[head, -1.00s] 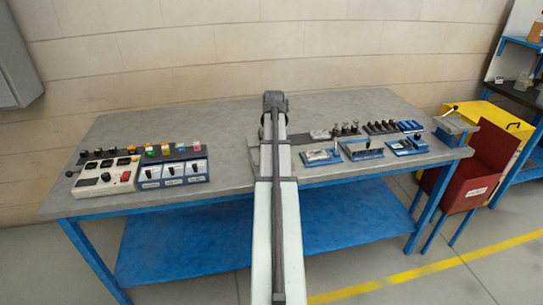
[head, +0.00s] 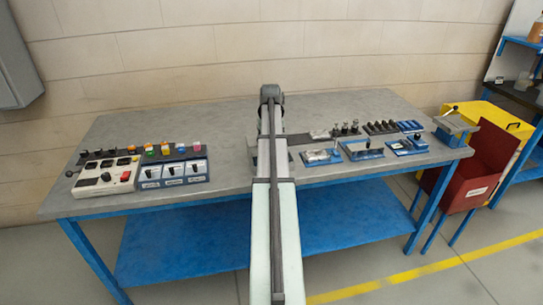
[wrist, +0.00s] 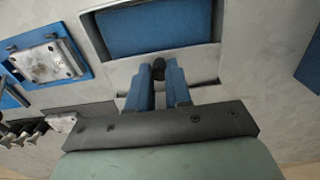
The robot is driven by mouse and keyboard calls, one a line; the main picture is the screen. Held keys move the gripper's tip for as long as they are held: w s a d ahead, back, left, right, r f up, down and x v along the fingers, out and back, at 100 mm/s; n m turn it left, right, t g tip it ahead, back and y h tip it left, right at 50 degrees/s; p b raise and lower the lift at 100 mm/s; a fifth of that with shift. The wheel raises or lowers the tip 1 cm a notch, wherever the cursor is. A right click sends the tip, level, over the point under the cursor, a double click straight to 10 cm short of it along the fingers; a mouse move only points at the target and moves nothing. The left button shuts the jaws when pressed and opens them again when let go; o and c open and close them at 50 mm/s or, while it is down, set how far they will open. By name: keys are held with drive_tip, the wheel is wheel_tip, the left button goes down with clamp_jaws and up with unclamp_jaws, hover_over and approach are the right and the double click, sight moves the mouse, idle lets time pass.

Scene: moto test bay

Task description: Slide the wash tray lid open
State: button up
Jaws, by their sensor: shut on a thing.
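In the wrist view the two blue fingers of my gripper (wrist: 158,78) are closed on a small dark knob (wrist: 158,66). The knob stands on the light grey wash tray lid (wrist: 122,74), partly hidden by the fingers. Directly beyond the lid is a rectangular opening with a blue interior, in the pale rim of the wash tray (wrist: 88,22). The lid covers only part of the tray. In the head view my arm hides the gripper, the knob and most of the tray.
Left on the bench (head: 225,115) are a white control box (head: 100,178) and a row of switches (head: 172,172). Right of my arm are small blue-based fixtures (head: 362,149) and several dark fittings (head: 380,127). A metal block on a blue base (wrist: 50,60) lies close in the wrist view.

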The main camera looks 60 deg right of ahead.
drive_tip(key=shift+w+d, duration=1)
drive_tip(key=shift+d, duration=0.05)
drive_tip(key=o, duration=0.7)
drive_tip(key=shift+r, duration=0.15)
wheel_tip(320, 180, up, 7)
drive_tip(key=shift+f, duration=0.15)
idle(0.4)
